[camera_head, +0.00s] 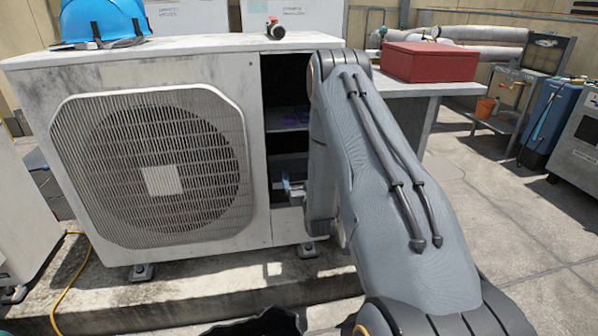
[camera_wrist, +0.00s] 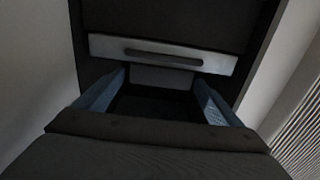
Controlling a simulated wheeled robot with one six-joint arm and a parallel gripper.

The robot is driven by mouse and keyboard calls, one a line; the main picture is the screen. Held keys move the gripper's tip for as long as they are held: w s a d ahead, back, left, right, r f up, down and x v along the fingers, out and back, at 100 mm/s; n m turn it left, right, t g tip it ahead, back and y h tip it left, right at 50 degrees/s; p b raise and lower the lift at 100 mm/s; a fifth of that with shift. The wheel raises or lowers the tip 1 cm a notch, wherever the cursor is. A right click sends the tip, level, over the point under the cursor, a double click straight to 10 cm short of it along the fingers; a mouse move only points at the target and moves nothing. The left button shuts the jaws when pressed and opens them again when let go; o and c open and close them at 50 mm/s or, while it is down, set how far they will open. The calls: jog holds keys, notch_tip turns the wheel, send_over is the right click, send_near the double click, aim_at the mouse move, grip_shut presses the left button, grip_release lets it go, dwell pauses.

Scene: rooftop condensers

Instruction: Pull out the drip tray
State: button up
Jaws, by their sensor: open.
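The drip tray's front shows in the wrist view as a light grey panel (camera_wrist: 215,62) with a dark slot-shaped handle (camera_wrist: 160,55). It lies across a dark opening in the condenser unit (camera_head: 165,170). My gripper (camera_wrist: 160,88) is open and empty, with its two blue-padded fingers spread to the left and right just short of the panel. In the head view my gripper (camera_head: 293,186) is low in the opening at the unit's right side. The tray cannot be made out there, and my arm hides part of the opening.
A blue hard hat (camera_head: 103,20) and a small valve fitting (camera_head: 275,28) sit on top of the unit. A red box (camera_head: 428,61) stands on a table to the right. A yellow hose (camera_head: 72,285) runs along the ground at left.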

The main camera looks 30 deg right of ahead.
jog(key=shift+b+x, duration=0.35)
jog(key=shift+x, duration=2)
